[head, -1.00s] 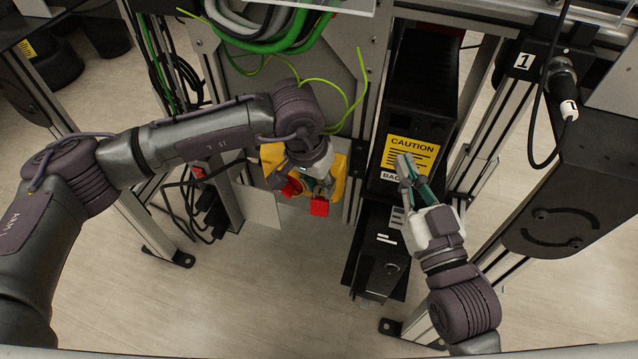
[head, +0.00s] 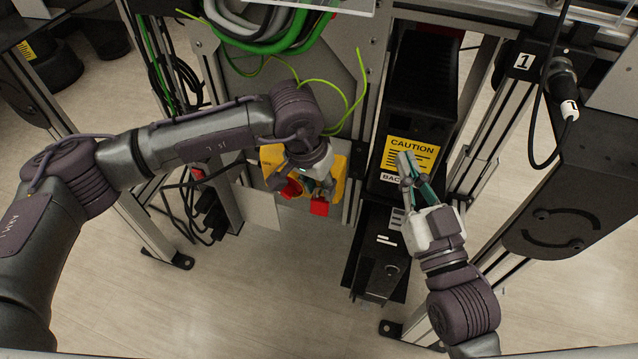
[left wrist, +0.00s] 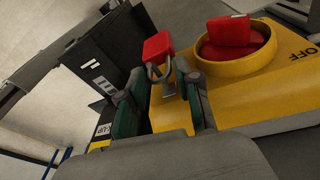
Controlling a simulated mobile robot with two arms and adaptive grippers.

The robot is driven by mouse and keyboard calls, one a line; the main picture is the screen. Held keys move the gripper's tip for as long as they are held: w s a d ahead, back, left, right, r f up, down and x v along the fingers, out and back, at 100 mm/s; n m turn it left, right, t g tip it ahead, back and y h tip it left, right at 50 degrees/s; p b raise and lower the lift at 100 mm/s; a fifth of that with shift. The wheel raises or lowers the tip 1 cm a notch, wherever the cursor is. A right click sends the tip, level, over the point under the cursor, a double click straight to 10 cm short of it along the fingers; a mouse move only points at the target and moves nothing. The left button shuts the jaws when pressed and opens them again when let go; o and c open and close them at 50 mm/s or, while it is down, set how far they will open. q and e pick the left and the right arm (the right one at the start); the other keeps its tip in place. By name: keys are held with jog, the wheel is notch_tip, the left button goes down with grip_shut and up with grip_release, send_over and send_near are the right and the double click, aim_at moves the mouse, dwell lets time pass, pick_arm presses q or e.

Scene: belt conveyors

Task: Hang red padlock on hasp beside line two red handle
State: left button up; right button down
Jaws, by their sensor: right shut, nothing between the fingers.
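The red padlock (head: 319,207) hangs at the lower right of the yellow switch box (head: 339,165). In the left wrist view the padlock (left wrist: 157,46) lies just past my fingertips, its shackle at the small metal hasp (left wrist: 168,88); whether it passes fully through is hard to tell. The red handle (head: 291,187) sits beside it, and shows large in the left wrist view (left wrist: 228,38), near "OFF". My left gripper (head: 322,190) is open, its green-padded fingers (left wrist: 166,88) apart either side of the hasp. My right gripper (head: 404,160) is shut and empty over the caution label.
A black unit with a yellow caution label (head: 411,151) stands right of the switch box. Green and grey cables (head: 262,32) hang above. The floor (head: 270,290) in front is clear.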

pick_arm(q)
jog(key=o, duration=0.3)
